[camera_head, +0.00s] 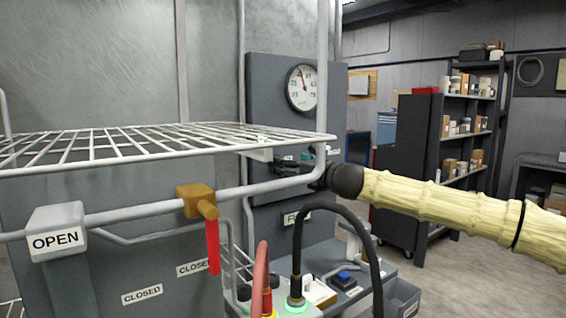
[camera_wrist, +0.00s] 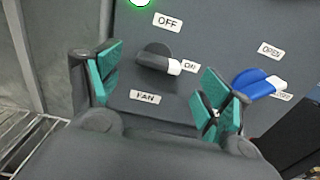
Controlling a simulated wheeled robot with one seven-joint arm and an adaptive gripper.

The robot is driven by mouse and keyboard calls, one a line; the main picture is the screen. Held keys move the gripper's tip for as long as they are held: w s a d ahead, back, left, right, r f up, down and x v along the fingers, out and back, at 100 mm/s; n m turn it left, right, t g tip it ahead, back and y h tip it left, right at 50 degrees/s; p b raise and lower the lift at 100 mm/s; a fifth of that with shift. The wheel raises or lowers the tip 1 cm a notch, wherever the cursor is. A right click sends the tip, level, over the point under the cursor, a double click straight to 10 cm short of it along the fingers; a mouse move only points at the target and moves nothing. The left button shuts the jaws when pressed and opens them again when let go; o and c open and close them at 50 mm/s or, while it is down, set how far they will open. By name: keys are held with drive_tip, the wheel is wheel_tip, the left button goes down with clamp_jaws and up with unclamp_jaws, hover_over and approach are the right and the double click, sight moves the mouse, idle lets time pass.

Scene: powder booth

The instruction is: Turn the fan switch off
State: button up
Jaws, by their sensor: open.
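The fan switch (camera_wrist: 154,55) is a dark round knob with a white-tipped lever on the grey panel (camera_wrist: 200,40). Its tip points right to the ON label (camera_wrist: 190,66). The OFF label (camera_wrist: 168,22) is above it and the FAN label (camera_wrist: 145,97) below. My gripper (camera_wrist: 158,88) is open, with one teal-padded finger to the lower left of the knob and one to the lower right. Nothing is between the pads, and I cannot tell the remaining gap to the knob. In the head view my gripper (camera_head: 290,164) is at the panel, partly behind the rack, and the switch is hidden.
A blue lever (camera_wrist: 258,84) with OPEN and CLOSED labels sits right of the switch, close to my right finger. A green light (camera_wrist: 141,2) is above. The white wire rack (camera_head: 150,140), a pipe with a red-handled valve (camera_head: 212,245) and hoses (camera_head: 340,215) crowd the front.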

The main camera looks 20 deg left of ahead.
drive_tip(key=shift+x, duration=2.2)
drive_tip(key=c, duration=1)
